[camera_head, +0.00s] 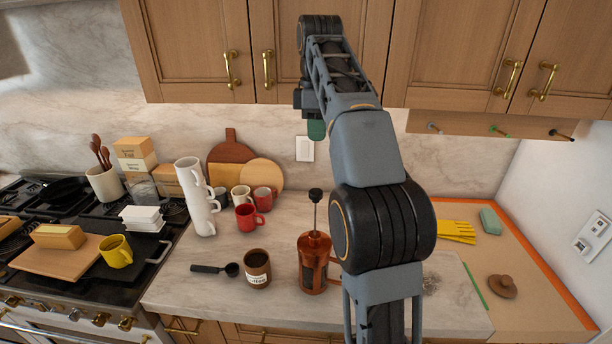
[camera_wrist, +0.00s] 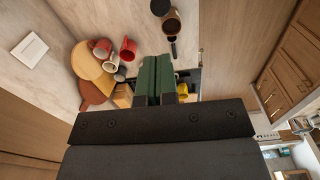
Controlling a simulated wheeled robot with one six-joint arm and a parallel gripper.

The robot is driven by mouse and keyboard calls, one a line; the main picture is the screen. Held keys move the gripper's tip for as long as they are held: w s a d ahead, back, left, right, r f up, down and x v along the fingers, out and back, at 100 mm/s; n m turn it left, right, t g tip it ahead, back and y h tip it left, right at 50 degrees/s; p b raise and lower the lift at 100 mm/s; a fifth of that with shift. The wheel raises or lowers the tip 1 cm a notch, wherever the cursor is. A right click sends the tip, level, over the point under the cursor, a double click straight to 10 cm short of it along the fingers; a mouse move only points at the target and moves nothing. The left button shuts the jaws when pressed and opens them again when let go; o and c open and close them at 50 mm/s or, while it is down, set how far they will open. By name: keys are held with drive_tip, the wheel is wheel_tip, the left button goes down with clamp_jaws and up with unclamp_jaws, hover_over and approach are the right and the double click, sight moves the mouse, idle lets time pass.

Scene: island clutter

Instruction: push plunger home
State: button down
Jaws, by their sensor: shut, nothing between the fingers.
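The copper French press (camera_head: 313,262) stands upright on the counter. Its plunger (camera_head: 316,204) is raised, with a length of bare rod between the lid and the black knob (camera_head: 316,194). My gripper (camera_head: 316,130) is above and behind the press, apart from the knob, partly hidden by my arm in the head view. In the wrist view its green fingers (camera_wrist: 157,78) are together with nothing between them. A black round thing (camera_wrist: 160,7) at the top edge there looks like the knob. My arm covers part of the press's right side.
A coffee mug (camera_head: 257,268) and black scoop (camera_head: 214,269) lie left of the press. A leaning stack of white cups (camera_head: 194,197), red mugs (camera_head: 249,217) and boards (camera_head: 228,160) stand behind left. Upper cabinets (camera_head: 320,60) hang above. Yellow gloves (camera_head: 457,231) lie right.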

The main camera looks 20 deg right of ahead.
sight(315, 191)
wheel_tip(315, 191, down, 13)
drive_tip(key=shift+w+f+b, duration=0.1)
drive_tip(key=shift+f+b, duration=0.1)
drive_tip(key=shift+b, duration=0.65)
